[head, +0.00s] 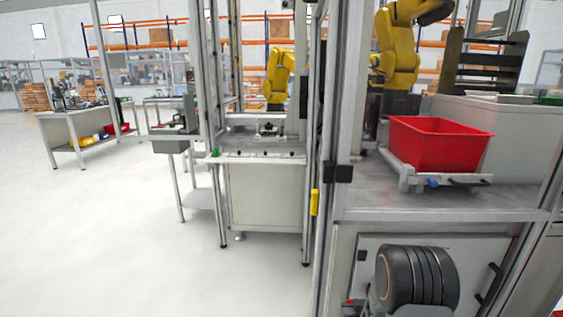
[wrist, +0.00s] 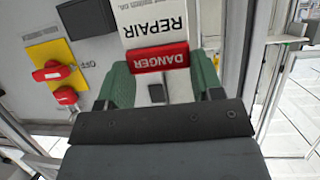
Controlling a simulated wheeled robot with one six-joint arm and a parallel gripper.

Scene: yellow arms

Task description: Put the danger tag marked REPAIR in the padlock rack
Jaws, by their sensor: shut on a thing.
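The danger tag (wrist: 150,22) shows in the wrist view as a white card marked REPAIR with a red DANGER band, upside down in the picture. My gripper (wrist: 160,72) has green fingers on both sides of the tag's red end and is shut on it. The fingers hide part of the tag's edges. I cannot make out the padlock rack in either view. The head view does not show the tag or my fingers; my dark rounded arm link (head: 418,277) shows at its lower right.
Behind the tag is a pale panel with a yellow plate (wrist: 48,50), a red handle (wrist: 51,72), a second red piece (wrist: 66,95) and OFF lettering. A red bin (head: 435,146) sits on a metal bench at right. A frame post (head: 325,150) stands mid-view. Floor at left is clear.

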